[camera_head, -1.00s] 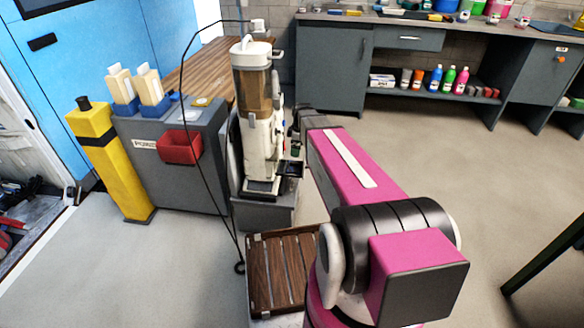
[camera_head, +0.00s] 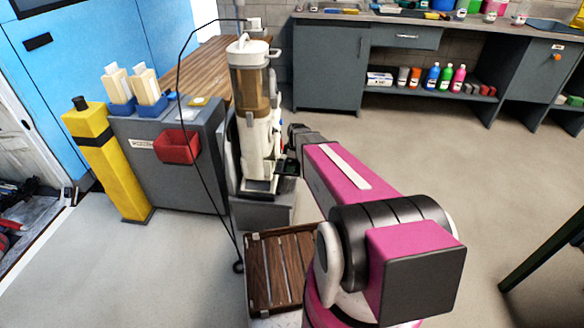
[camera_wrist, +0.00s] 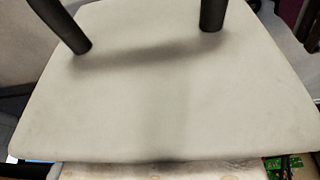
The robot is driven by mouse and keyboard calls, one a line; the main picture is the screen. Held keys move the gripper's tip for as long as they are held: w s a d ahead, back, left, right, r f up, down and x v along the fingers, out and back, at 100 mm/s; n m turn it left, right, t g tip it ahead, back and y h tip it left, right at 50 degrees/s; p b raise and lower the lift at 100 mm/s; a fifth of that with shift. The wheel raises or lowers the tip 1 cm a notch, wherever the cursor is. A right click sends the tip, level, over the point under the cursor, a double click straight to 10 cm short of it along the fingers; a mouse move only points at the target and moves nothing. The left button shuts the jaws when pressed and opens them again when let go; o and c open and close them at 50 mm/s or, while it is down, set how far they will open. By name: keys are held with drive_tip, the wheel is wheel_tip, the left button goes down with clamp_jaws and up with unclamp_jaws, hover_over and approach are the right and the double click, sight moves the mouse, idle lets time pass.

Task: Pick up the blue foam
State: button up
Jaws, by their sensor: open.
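I cannot make out the blue foam for certain in either view. My gripper (camera_wrist: 146,38) is open and empty in the wrist view, its two dark fingers wide apart. The fingers are over a smooth pale grey-white surface (camera_wrist: 180,100) that fills most of that view. I cannot tell whether the fingertips touch it. In the head view my pink arm reaches forward to the right side of a white machine with a brown clear hopper (camera_head: 251,90). The gripper's fingers cannot be made out there.
A slatted wooden platform (camera_head: 282,270) lies in front of the machine. A grey cabinet (camera_head: 205,150) with a red bin (camera_head: 178,146) and a yellow post (camera_head: 108,165) stand to the left. A workbench (camera_head: 332,65) runs along the back. Floor to the right is open.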

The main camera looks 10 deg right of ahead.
drive_tip(key=c, duration=0.6)
drive_tip(key=shift+r, duration=0.1)
drive_tip(key=shift+c, duration=0.2)
wheel_tip(320, 180, up, 24)
idle(1.0)
